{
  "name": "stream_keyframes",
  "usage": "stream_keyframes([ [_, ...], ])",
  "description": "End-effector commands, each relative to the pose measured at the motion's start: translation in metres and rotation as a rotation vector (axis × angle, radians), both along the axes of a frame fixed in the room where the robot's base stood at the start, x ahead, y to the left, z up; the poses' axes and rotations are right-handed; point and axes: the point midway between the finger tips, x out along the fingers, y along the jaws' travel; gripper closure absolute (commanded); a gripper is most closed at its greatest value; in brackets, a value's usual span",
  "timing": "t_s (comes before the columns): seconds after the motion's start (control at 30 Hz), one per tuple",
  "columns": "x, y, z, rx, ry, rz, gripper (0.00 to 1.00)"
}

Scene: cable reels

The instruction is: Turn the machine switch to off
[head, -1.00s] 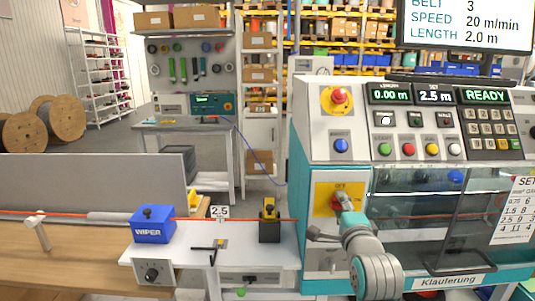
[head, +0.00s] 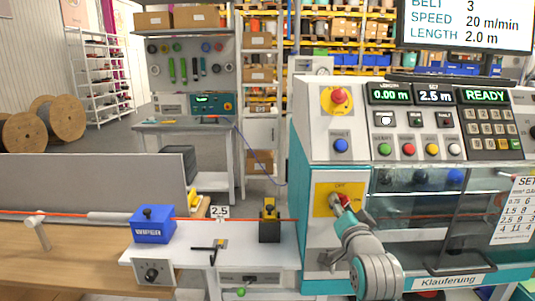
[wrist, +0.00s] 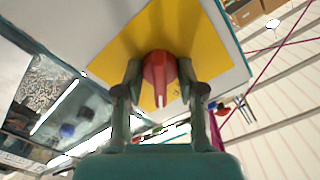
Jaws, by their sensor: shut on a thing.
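The machine switch is a red rotary knob (wrist: 160,75) on a square yellow plate (head: 324,203), on the left front panel of the teal and white machine (head: 310,140). The plate carries an OFF label at its top. My gripper (head: 345,203) reaches the plate from the front and hides most of the knob; a bit of red shows at its right. In the wrist view my gripper (wrist: 160,82) has one finger on each side of the knob, shut on it. The plate looks tilted there. The exact pointing of the knob is hard to read.
Above the switch are a red emergency stop (head: 339,97) and a blue button (head: 340,145). Displays, coloured buttons and a keypad (head: 491,121) lie to the right. A glazed cover (head: 430,205) is right of my arm. A white bench with a blue wiper box (head: 153,226) stands left.

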Motion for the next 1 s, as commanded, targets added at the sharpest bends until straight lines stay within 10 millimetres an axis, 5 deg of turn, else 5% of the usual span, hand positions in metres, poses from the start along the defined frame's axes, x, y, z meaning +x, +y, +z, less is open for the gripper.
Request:
stream_keyframes([
  [0.53, 0.0001, -0.0001, -0.0011, -0.592, 0.002, 0.0, 0.81],
  [0.57, 0.0001, -0.0001, -0.0011, -0.594, 0.002, 0.0, 0.56],
  [0.63, 0.0001, 0.0, -0.001, -0.59, 0.002, 0.0, 0.39],
  [1.0, 0.0, 0.0, -0.0003, -0.587, 0.001, 0.0, 0.38],
])
